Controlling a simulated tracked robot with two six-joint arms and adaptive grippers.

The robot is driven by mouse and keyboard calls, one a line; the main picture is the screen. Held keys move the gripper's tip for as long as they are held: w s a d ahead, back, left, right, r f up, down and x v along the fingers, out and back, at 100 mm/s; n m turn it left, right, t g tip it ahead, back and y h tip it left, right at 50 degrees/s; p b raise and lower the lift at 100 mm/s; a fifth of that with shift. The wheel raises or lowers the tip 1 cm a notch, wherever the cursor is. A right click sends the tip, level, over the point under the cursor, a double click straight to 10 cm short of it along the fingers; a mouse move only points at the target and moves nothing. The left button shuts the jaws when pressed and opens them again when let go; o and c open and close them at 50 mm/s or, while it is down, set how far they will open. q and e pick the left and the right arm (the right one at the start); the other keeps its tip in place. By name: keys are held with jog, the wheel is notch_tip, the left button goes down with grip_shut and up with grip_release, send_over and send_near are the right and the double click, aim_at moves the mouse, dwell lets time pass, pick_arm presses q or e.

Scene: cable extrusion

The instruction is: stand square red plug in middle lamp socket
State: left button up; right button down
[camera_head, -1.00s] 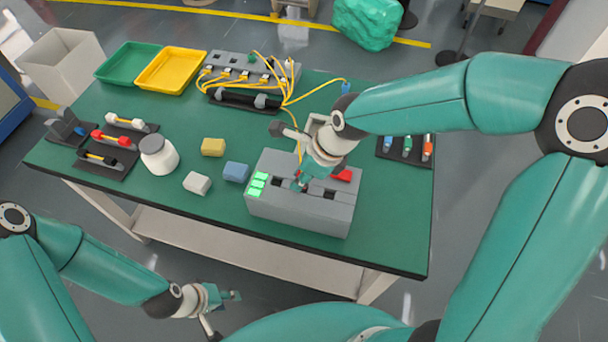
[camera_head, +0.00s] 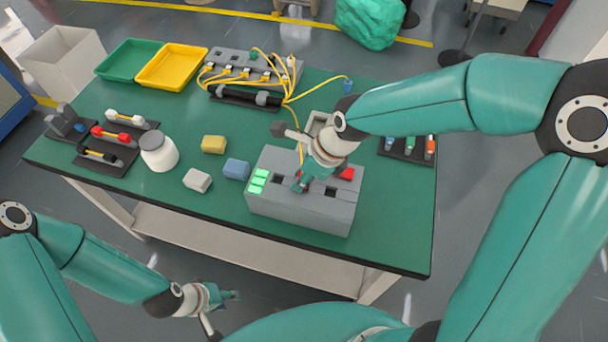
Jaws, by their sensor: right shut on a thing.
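The grey socket box (camera_head: 300,212) stands near the front edge of the green table, with dark square openings in its top. My right gripper (camera_head: 302,183) points down at the middle of the box's top, shut, with its fingertips at the middle socket.
Lit green squares (camera_head: 258,181) are at the box's left end. Blue (camera_head: 236,169), yellow (camera_head: 214,144) and white (camera_head: 197,180) blocks and a white jar (camera_head: 159,152) stand left. A cable rack (camera_head: 250,68) is behind. A dark holder (camera_head: 405,148) is right.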

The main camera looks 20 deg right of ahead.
jog(key=shift+s+f+b, duration=0.15)
jog(key=shift+f+b, duration=0.15)
jog(key=shift+f, duration=0.1)
jog(key=shift+s+f+b, duration=0.3)
jog(key=shift+f, duration=0.1)
jog(key=c, duration=1.1)
grip_release()
jog(key=shift+f, duration=0.1)
jog(key=shift+o, duration=0.9)
jog(key=shift+w+f, duration=0.15)
jog(key=shift+w, duration=0.15)
jog(key=shift+s+d, duration=0.1)
jog(key=shift+r, duration=0.25)
